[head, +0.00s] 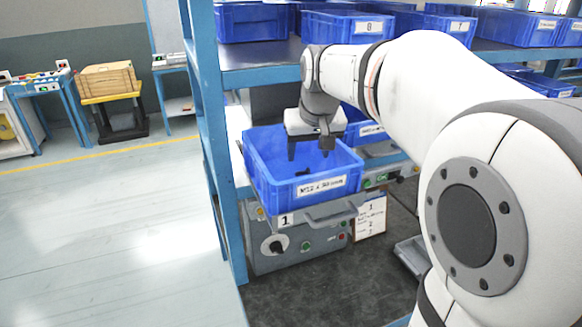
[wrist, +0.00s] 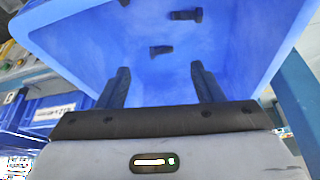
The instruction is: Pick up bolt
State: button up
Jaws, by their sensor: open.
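Dark bolts lie on the floor of a blue bin (head: 262,190) labelled "M12 x 50 mm". In the wrist view one bolt (wrist: 160,50) lies between and beyond the fingertips, and another bolt (wrist: 186,15) lies farther up. A third dark piece shows at the top edge, cut off. In the head view a small dark bolt (head: 302,172) shows on the bin floor. My gripper (head: 308,152) points down into the bin, open and empty, its fingers apart. In the wrist view the gripper (wrist: 158,72) has its fingers on either side, with no bolt touching them.
The bin's walls surround my gripper closely. It sits on a grey machine (head: 290,250) with a handle, inside a blue-framed rack (head: 207,120). A shelf above holds several blue bins (head: 345,27). Open floor (head: 110,230) lies to the left.

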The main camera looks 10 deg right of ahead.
aim_at(303, 171)
jog(key=shift+w+x, duration=0.25)
jog(key=shift+x, duration=0.9)
jog(key=p+x, duration=0.1)
jog(key=x, duration=0.4)
jog(key=shift+w+a+r+p, duration=0.1)
jog(key=shift+p, duration=0.25)
jog(key=c, duration=1.1)
